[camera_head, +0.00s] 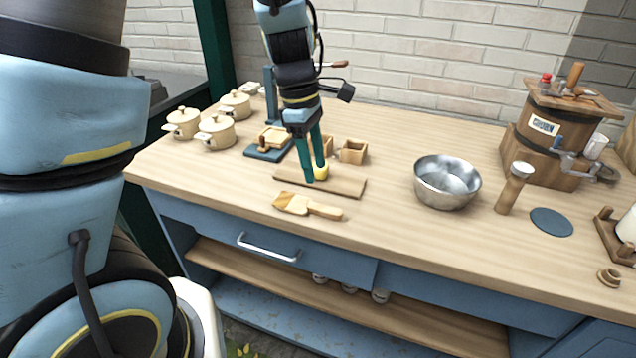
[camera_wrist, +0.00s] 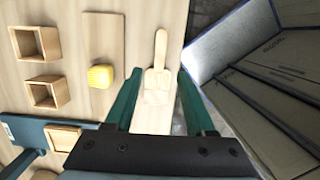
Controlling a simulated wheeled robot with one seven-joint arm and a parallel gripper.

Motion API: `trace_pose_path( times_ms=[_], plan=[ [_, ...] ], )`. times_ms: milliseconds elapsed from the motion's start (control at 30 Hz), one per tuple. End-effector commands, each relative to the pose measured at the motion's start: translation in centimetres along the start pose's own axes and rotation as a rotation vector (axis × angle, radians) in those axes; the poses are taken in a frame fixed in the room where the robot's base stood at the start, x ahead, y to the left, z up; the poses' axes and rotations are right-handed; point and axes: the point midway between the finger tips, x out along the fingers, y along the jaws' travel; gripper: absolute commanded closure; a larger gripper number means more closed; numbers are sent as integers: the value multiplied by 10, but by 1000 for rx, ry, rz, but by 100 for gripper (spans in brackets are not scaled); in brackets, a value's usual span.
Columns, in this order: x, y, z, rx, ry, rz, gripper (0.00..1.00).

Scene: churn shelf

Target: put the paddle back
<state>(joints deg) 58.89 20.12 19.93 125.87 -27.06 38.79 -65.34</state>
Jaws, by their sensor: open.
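The wooden paddle (camera_head: 296,204) lies flat near the counter's front edge, its handle pointing right in the head view. In the wrist view the paddle (camera_wrist: 158,82) lies between the two finger lines, handle toward the top. My gripper (camera_head: 316,172) is open and empty, fingers pointing down. Its green fingertips (camera_wrist: 160,73) appear above the counter, apart from the paddle. In the head view they overlap a yellow butter lump (camera_head: 322,174) on a flat wooden board (camera_head: 345,186) just behind the paddle. The lump also shows left of the fingers in the wrist view (camera_wrist: 100,77).
Small open wooden boxes (camera_head: 353,151) and a blue press stand (camera_head: 268,153) are behind the board. Cream pots (camera_head: 216,133) stand at the left. A metal bowl (camera_head: 447,182) and the wooden churn (camera_head: 540,130) are at the right. Counter between board and bowl is clear.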

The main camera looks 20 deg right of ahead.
Motion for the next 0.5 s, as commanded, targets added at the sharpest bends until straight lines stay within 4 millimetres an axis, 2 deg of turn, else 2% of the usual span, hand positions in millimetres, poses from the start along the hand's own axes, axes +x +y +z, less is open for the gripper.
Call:
trace_pose_path(
  times_ms=[133, 367, 467, 500],
  plan=[
    [-16, 0, 0, 1, 0, 1, 45],
    [-21, 0, 0, 1, 1, -1, 45],
    [-22, -4, -10, 21, 5, 4, 45],
    [-24, -6, -18, 41, 9, 10, 45]
  ],
)
